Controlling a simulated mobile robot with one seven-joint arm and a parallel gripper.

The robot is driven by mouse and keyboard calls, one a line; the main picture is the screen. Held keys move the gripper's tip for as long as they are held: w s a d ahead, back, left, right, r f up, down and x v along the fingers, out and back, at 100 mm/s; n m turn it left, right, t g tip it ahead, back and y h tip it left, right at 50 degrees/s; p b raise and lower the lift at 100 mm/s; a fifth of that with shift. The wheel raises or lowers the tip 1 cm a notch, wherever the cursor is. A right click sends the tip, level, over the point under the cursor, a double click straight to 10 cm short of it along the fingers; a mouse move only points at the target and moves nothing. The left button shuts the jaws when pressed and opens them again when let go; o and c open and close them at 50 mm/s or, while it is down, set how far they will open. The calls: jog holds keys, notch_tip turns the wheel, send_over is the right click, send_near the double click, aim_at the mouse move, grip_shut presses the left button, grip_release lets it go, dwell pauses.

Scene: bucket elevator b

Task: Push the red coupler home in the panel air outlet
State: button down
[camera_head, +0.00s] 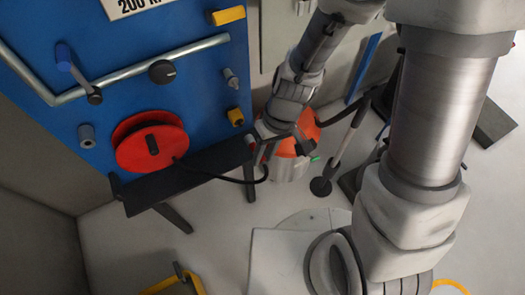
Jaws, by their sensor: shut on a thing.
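My gripper (264,146) is at the right end of the dark shelf, just right of the blue panel (200,120). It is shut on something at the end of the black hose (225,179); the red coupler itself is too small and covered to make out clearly. The hose runs from the red reel (130,155) and curves up toward my gripper. Grey round fittings stand out on the panel, one at the right (230,78) and one at the lower left (86,135). I cannot tell which is the air outlet. My gripper is apart from both.
A dark shelf (185,177) juts out below the reel. A metal pipe (130,72), a black knob (161,72), a blue-tipped lever (65,58) and yellow blocks (236,117) stand out from the panel. A silver can with orange top (304,134) stands behind my gripper.

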jog(key=shift+s, duration=0.1)
jog(key=shift+s+d+b, duration=0.55)
jog(key=shift+s+b, duration=0.3)
jog(key=shift+b, duration=0.35)
jog(key=shift+s+d+b, duration=0.5)
jog(key=shift+s+b, duration=0.3)
jog(key=shift+b, duration=0.35)
